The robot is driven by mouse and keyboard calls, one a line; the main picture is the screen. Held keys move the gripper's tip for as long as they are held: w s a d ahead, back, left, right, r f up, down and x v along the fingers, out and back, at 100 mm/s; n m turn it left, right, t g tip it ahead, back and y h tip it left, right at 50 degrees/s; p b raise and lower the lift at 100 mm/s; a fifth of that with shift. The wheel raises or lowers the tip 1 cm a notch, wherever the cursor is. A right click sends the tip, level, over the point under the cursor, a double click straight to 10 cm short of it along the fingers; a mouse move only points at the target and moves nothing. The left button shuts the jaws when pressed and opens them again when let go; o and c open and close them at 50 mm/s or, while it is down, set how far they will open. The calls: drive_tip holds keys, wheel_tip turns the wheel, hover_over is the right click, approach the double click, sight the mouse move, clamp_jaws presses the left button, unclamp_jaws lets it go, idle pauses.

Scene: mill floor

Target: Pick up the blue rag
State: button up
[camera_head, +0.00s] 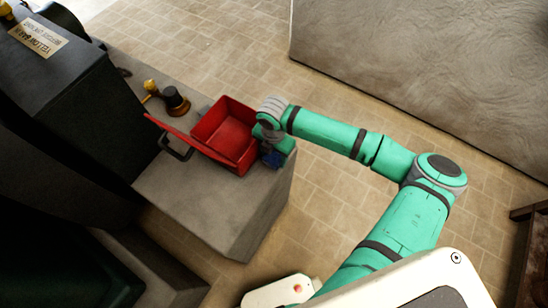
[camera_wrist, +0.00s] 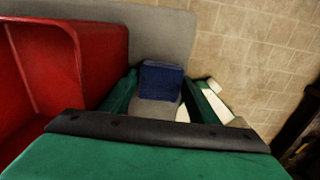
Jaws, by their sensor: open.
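The blue rag (camera_wrist: 161,80) shows in the wrist view as a dark blue, squarish, folded shape on the grey ledge. It lies ahead of my gripper (camera_wrist: 160,88), between the lines of its two green fingers, which are open and apart. I cannot tell how far below the fingertips it is. In the head view the rag (camera_head: 271,160) is a small blue patch beside the red toolbox, near the ledge's right edge. My gripper (camera_head: 274,146) is over it there and hides part of it.
An open red toolbox (camera_head: 224,124) with its lid and black handle stands close to the left of my gripper, and its wall shows in the wrist view (camera_wrist: 92,48). A black and brass object (camera_head: 176,100) stands farther back on the grey ledge (camera_head: 214,205). Open tiled floor lies to the right.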

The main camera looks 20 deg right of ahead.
drive_tip(key=shift+w, duration=0.15)
drive_tip(key=c, duration=0.6)
drive_tip(key=shift+s+d, duration=0.2)
drive_tip(key=shift+d, duration=0.05)
drive_tip(key=shift+c, duration=0.5)
drive_tip(key=shift+a, duration=0.3)
drive_tip(key=shift+r, duration=0.4)
wheel_tip(320, 180, up, 2)
drive_tip(key=shift+r, duration=0.1)
drive_tip(key=s+a+r, duration=0.1)
drive_tip(key=s+r, duration=0.9)
drive_tip(key=s, duration=0.4)
drive_tip(key=shift+o, duration=0.6)
drive_tip(key=shift+a, duration=0.1)
